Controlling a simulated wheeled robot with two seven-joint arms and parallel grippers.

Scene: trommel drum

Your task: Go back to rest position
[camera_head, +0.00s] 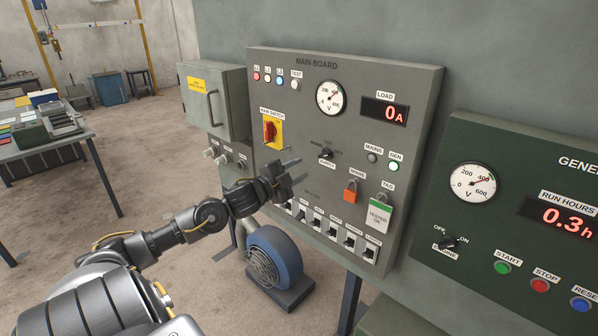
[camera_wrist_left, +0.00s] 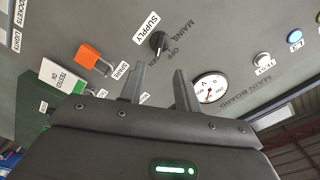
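My left gripper (camera_head: 299,171) reaches in from the left in the head view, in front of the lower middle of the grey main board (camera_head: 420,120). Its two fingers are apart with nothing between them. The left wrist view also shows the gripper (camera_wrist_left: 160,82) open and empty, with the board beyond its fingertips. The black supply knob (camera_head: 326,153) is a little right of and above the fingertips in the head view, apart from them in the picture. It also shows in the left wrist view (camera_wrist_left: 158,42). My right gripper is not in view.
The board carries a red main switch (camera_head: 269,131), an orange padlock (camera_head: 351,191), a tester tag (camera_head: 378,217) and a row of breakers partly behind my gripper. A blue fan-like machine (camera_head: 275,256) stands below. A green generator panel (camera_head: 520,220) is right. Open floor lies left, before a table (camera_head: 50,145).

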